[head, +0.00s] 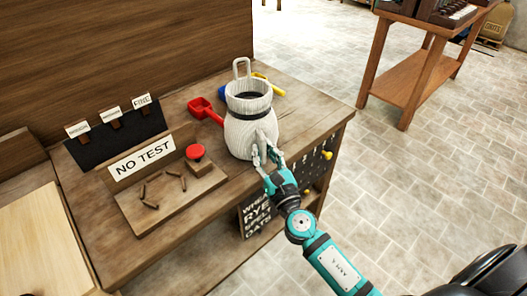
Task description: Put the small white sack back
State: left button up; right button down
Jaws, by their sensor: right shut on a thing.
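The small white sack (243,132) is pale and ribbed, with a dark band around its neck and an open top. It is upright at the right part of the wooden workbench (225,205). My right gripper (266,146) is at the sack's front right side, shut on it. I cannot tell whether the sack's base touches the bench top. My left gripper is not in view.
A red scoop (203,109) lies left of the sack, with blue and yellow items partly hidden behind it. A "NO TEST" sign (141,158), a red button (194,152) and small label cards (111,115) are further left. A wooden stand (413,75) is at upper right.

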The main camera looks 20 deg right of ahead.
jog(key=c, duration=1.2)
grip_release()
